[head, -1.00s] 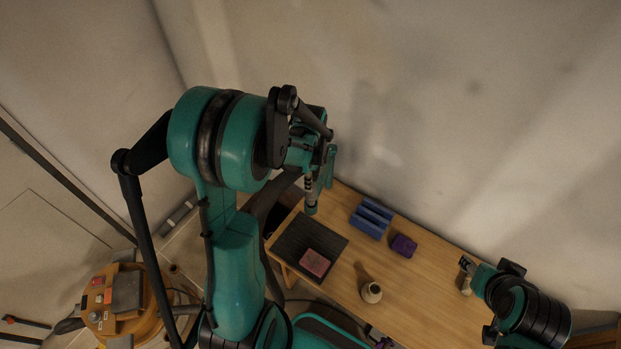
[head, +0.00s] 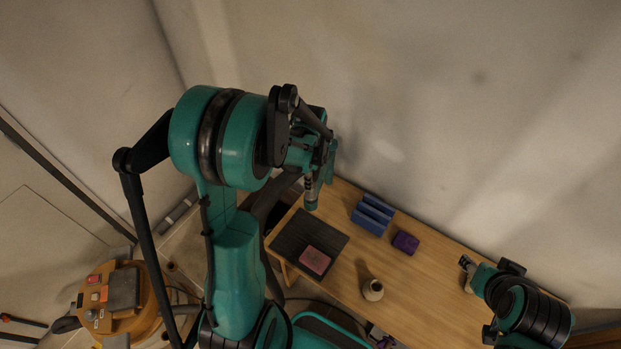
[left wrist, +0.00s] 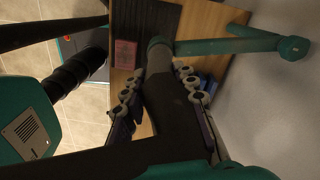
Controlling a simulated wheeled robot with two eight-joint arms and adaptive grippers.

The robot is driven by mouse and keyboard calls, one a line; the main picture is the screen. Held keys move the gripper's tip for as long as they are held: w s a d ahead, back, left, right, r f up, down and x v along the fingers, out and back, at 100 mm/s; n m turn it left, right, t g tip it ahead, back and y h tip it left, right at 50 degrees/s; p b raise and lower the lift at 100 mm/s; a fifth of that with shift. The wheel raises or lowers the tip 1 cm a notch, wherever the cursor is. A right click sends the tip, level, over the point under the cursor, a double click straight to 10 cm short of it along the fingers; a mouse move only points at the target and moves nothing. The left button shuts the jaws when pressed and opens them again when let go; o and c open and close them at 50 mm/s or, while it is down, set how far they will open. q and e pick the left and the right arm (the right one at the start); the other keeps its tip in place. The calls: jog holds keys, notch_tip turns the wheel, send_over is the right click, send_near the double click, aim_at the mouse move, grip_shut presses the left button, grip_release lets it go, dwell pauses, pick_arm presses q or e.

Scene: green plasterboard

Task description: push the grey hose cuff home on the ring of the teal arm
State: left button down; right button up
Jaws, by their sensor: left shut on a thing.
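My left gripper (head: 312,178) is at the end of the large teal arm in the head view, above the back left of the bench. In the left wrist view its jointed fingers (left wrist: 160,76) lie on both sides of a thick dark hose and are shut on it. The grey cuff (left wrist: 160,43) at the hose's end sits against the near end of a teal tube (left wrist: 225,46). I cannot tell how far the cuff is on the ring; the join is small and dark. My right gripper (head: 465,264) is low at the right, above the bench; its fingers are too small to read.
On the wooden bench (head: 420,290) lie a dark mat (head: 291,233) with a pink block (head: 315,261), a blue rack (head: 371,215), a purple block (head: 405,242) and a pale vase (head: 373,290). A plain wall stands close behind. An orange machine (head: 150,308) is at lower left.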

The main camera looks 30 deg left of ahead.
pick_arm(q)
jog(key=shift+f+b, duration=0.35)
jog(key=shift+f, duration=0.15)
jog(key=c, duration=1.1)
grip_release()
jog(key=shift+r, duration=0.1)
notch_tip(320, 180, up, 12)
jog(key=shift+s+d+f, duration=0.1)
jog(key=shift+d+f, duration=0.05)
jog(key=shift+f, duration=0.05)
jog(key=s+d+f+n+t+b, duration=0.2)
jog(key=s+d+f+n+b, duration=0.1)
jog(key=f+n+b, duration=0.1)
jog(key=s+d+f+n+t+b, duration=0.2)
jog(key=s+d+f+n+b, duration=0.2)
jog(key=b, duration=0.3)
jog(key=s+d+f+n+t+b, duration=0.3)
jog(key=f+n+b, duration=0.2)
jog(key=n+b, duration=0.1)
jog(key=shift+s+d, duration=0.2)
jog(key=shift+s, duration=0.2)
